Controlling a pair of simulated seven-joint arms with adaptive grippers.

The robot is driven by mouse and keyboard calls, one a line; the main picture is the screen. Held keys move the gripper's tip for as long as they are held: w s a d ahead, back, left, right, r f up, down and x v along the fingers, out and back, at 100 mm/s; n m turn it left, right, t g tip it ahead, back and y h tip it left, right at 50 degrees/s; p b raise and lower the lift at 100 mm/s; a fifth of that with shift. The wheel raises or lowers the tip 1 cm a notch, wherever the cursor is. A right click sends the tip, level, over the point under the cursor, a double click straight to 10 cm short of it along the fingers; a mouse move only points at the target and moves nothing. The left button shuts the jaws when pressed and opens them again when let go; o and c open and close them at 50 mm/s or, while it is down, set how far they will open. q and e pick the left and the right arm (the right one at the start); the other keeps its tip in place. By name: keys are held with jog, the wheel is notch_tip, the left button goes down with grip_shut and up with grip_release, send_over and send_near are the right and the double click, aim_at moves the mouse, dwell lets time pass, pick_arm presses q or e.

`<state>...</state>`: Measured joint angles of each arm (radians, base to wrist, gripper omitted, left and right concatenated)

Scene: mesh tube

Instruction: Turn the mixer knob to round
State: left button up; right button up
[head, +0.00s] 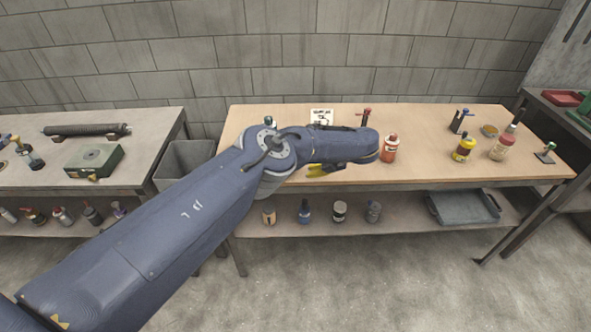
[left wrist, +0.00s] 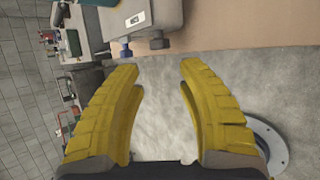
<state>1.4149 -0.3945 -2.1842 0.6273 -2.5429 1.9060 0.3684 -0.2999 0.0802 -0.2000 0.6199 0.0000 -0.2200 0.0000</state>
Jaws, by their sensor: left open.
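In the left wrist view a grey metal housing (left wrist: 150,18), which I take to be the mixer, stands at the top edge on the wooden bench top. In the head view my left gripper (head: 318,170) is at the bench's front edge, and my arm hides the housing. My right gripper is not in view.
A white card (head: 321,116) stands at the back. A grey bin (head: 186,160) is left of the bench.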

pick_arm(q)
jog(key=shift+v, duration=1.4)
